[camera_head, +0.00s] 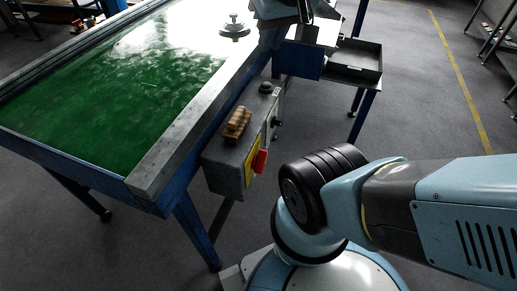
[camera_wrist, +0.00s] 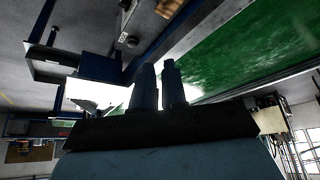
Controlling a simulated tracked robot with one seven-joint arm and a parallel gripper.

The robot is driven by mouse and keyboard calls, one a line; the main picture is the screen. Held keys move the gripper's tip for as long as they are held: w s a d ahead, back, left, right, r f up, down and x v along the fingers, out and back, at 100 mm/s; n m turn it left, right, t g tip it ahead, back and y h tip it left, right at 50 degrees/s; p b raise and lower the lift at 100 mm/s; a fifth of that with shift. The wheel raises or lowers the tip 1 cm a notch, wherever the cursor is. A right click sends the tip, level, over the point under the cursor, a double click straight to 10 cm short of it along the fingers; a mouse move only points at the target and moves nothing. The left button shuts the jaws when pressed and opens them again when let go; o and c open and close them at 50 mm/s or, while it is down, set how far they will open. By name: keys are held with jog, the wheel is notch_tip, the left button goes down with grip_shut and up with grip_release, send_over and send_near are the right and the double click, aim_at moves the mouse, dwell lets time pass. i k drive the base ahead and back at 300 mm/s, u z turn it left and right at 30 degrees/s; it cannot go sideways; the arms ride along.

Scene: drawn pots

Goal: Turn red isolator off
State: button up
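The red isolator (camera_head: 259,162) is a small red handle on a yellow plate (camera_head: 249,165). The plate is on the front face of a grey control box (camera_head: 228,150), fixed to the side of the table. In the wrist view part of the control box shows at the top, with a dark knob (camera_wrist: 131,41); the red isolator is not visible there. My gripper (camera_wrist: 158,66) shows two dark fingers with a narrow gap between them and nothing held. It is apart from the control box. In the head view I cannot clearly make out its fingers.
A green-topped table (camera_head: 110,90) with grey edge rails fills the left. A brown ribbed block (camera_head: 237,122) lies on the control box. A blue cabinet (camera_head: 298,60) and a dark tray (camera_head: 356,58) stand beyond it. Open grey floor lies to the right, with a yellow line (camera_head: 452,62).

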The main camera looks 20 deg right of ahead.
aim_at(258, 163)
jog(key=z, duration=1.2)
jog(key=k, duration=1.75)
jog(key=u, duration=0.9)
jog(key=i, duration=1)
jog(key=z, duration=0.05)
